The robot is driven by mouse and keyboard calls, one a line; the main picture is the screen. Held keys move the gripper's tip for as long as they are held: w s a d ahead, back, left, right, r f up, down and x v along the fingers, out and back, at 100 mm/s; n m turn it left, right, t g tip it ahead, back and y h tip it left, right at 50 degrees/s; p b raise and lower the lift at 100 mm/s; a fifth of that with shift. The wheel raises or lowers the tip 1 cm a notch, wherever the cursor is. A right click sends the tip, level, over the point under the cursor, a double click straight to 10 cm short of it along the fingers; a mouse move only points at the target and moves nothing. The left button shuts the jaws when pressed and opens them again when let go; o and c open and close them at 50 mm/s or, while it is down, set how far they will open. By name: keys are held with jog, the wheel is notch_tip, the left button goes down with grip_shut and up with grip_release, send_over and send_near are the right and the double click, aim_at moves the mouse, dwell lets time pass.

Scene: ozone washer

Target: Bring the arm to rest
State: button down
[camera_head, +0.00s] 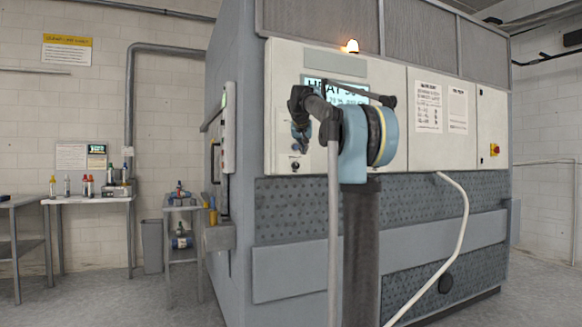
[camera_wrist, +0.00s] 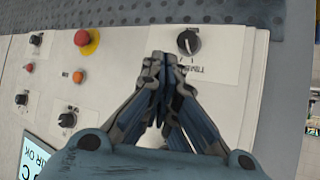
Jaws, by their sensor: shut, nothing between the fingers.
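My arm (camera_head: 362,140) is raised in front of the washer's white control panel (camera_head: 440,150) in the head view, with its blue joint in the middle of the picture. My gripper (camera_head: 300,148) points down beside the panel's left part. In the wrist view my gripper (camera_wrist: 162,60) is shut, its dark fingertips together with nothing between them. The tips appear just beside a black rotary knob (camera_wrist: 188,41) on a white label; whether they touch it I cannot tell.
The wrist view shows a red button on yellow (camera_wrist: 82,38), an orange button (camera_wrist: 78,76) and a display (camera_wrist: 36,155). The large grey washer (camera_head: 225,250) fills the middle. A side table (camera_head: 90,200) with bottles and a small stand (camera_head: 182,207) are at left. Floor shows at left.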

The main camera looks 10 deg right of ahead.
jog(key=s+f+n+g+y, duration=0.2)
jog(key=s+f+g, duration=0.6)
jog(key=s+f, duration=4.6)
notch_tip(320, 180, down, 3)
jog(key=shift+s+r+n, duration=0.1)
jog(key=shift+s+n, duration=0.05)
jog(key=shift+n, duration=0.15)
jog(key=shift+w+f, duration=0.2)
jog(key=shift+w, duration=0.25)
